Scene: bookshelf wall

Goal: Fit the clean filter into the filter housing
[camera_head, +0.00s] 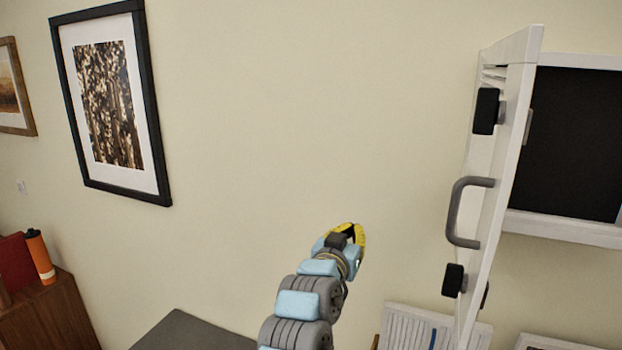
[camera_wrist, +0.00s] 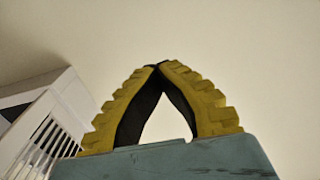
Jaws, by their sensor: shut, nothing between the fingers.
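The filter housing (camera_head: 570,228) is a white wall frame with a dark inside, at the right of the head view. Its white door (camera_head: 500,200) stands open, seen nearly edge-on, with a grey handle and black knobs. A pale pleated panel (camera_head: 405,322), which looks like a filter, shows at the bottom, partly hidden by the door. I cannot tell if it is the clean one. My gripper (camera_head: 350,230) is left of the door, apart from it, before bare wall. In the wrist view its yellow fingers (camera_wrist: 160,66) meet at the tips, empty.
A white slatted part (camera_wrist: 45,135), likely the door, is left in the wrist view. Another white-framed item (camera_head: 545,343) is cut off at the bottom. A dark grey surface (camera_head: 190,332) and a brown cabinet (camera_head: 50,310) with an orange bottle (camera_head: 40,257) stand left. The middle wall is clear.

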